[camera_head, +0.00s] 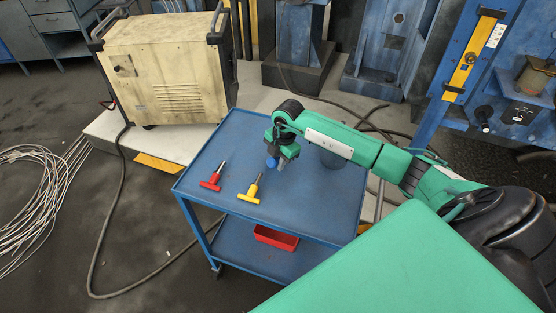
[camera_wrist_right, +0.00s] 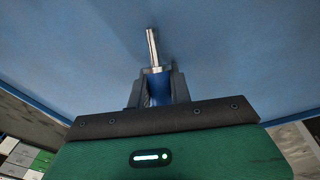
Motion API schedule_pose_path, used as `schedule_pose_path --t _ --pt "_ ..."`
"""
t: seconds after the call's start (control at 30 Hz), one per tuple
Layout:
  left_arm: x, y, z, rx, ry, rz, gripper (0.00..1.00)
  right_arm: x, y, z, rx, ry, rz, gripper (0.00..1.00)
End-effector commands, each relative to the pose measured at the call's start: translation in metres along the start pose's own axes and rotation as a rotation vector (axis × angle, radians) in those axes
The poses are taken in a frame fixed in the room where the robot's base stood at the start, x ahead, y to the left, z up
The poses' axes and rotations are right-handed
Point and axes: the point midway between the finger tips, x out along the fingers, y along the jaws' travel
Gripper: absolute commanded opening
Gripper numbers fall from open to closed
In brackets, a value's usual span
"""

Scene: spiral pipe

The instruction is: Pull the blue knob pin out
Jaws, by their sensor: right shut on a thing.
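My right gripper (camera_head: 278,156) is above the blue cart top (camera_head: 310,205) and points down. It is shut on the blue knob pin; the blue knob (camera_head: 271,162) shows just below it. In the right wrist view the blue knob (camera_wrist_right: 159,87) sits between my right gripper's fingers (camera_wrist_right: 157,84), and the pin's metal shaft (camera_wrist_right: 152,48) sticks out past them toward a blue surface. I cannot tell whether the shaft's tip touches or enters that surface. My left gripper is in neither view.
A red T-handle pin (camera_head: 212,180) and a yellow T-handle pin (camera_head: 252,189) stand or lie left of my gripper on the cart top. A red bin (camera_head: 275,238) is on the lower shelf. The front cart top is clear.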

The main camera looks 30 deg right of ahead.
Motion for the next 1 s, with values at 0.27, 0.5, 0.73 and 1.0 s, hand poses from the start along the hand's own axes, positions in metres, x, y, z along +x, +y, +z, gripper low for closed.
schedule_pose_path --t 0.27,0.5,0.73,1.0 --pt "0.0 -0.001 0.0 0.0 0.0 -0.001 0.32 0.0 0.0 0.0 0.0 0.001 0.0 0.46" --pt "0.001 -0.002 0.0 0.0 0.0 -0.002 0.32 -0.004 0.0 0.0 0.0 0.001 0.0 0.46" --pt "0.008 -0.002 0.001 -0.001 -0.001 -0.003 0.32 -0.041 0.001 0.001 -0.002 -0.001 0.004 0.46" --pt "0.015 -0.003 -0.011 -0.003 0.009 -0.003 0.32 -0.102 0.001 0.001 0.0 -0.001 0.003 0.46"
